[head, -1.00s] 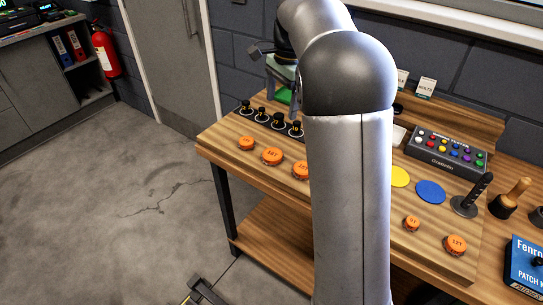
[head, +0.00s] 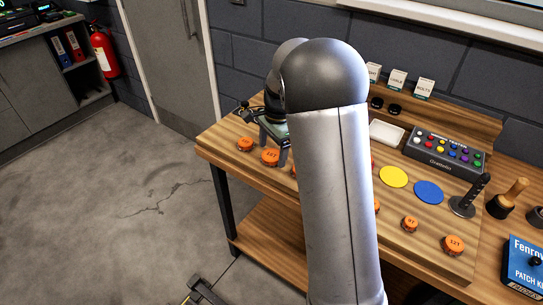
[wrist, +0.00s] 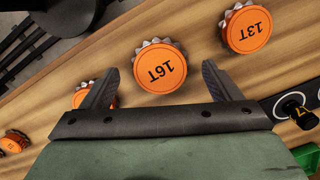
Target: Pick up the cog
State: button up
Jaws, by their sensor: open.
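Several cogs with orange, numbered tops and toothed metal rims lie on the wooden bench. In the wrist view the cog marked 16T (wrist: 160,70) lies ahead of the gap between my fingertips. The 13T cog (wrist: 248,31) is at upper right, and another cog (wrist: 81,95) is partly hidden behind the left finger. My gripper (wrist: 156,75) is open, with nothing held. In the head view my gripper (head: 274,150) is low over the bench's left part, near the 12T cog (head: 270,157) and another cog (head: 245,144). My arm hides part of the row.
A black knob-like part (wrist: 292,107) and a green item (wrist: 309,158) are at the right of the wrist view. In the head view, yellow (head: 393,177) and blue (head: 429,192) discs, a grey button box (head: 445,152) and a blue patch kit box (head: 524,268) are further right.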

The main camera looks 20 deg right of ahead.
jog(key=shift+f, duration=0.45)
jog(key=c, duration=1.1)
